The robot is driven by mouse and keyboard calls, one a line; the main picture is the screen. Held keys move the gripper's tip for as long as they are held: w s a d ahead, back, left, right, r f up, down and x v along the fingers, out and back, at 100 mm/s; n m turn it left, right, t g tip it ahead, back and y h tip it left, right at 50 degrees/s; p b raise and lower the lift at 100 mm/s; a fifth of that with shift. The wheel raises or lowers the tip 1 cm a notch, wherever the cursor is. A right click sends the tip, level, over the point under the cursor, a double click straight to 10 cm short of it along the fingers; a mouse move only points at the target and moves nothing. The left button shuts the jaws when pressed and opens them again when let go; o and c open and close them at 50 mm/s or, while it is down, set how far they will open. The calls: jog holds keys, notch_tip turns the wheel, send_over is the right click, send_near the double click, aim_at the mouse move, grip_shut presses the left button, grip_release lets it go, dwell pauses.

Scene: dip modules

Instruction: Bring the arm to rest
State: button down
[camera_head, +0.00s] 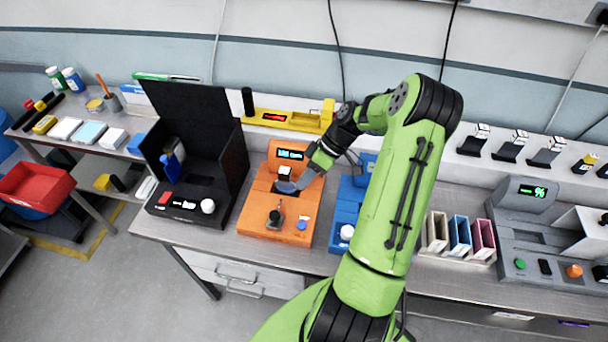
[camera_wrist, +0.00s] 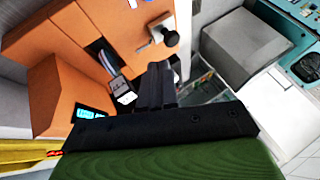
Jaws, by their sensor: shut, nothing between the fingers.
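My green arm rises from the bottom of the head view, bends at the elbow and reaches left and down over the bench. My gripper (camera_head: 288,187) hangs over the orange module (camera_head: 258,222), near its small lit display (camera_head: 290,154). In the wrist view my gripper (camera_wrist: 156,75) shows as dark fingers closed together with nothing between them. The orange module (camera_wrist: 75,45) fills the left of that view, with a dark knob (camera_wrist: 170,38) and a slot holding a grey and white piece (camera_wrist: 124,95). I cannot tell whether the fingertips touch the module.
A black open-lidded module (camera_head: 185,213) stands left of the orange one. A blue module (camera_head: 345,205) stands close on the right, partly behind my arm. A yellow module (camera_head: 285,122) lies behind. Coloured holders (camera_head: 460,237) and a grey module (camera_head: 520,265) stand farther right.

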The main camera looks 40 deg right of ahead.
jog(key=s+a+r+m+h+b, duration=0.1)
jog(key=s+a+r+h, duration=0.15)
jog(key=a+r, duration=0.45)
jog(key=s+a+r+m+h+b, duration=0.1)
jog(key=s+a+r+h, duration=0.1)
jog(key=a+r+h, duration=0.35)
jog(key=s+a+r+m+t, duration=0.1)
jog(key=s+a+r+m, duration=0.1)
jog(key=s, duration=0.4)
jog(key=s+a+r+m+t+b, duration=0.1)
jog(key=s+a+r+m+t, duration=0.1)
jog(key=s, duration=0.4)
jog(key=shift+a+r+t+y, duration=0.35)
jog(key=shift+a+r, duration=0.5)
jog(key=shift+a, duration=0.4)
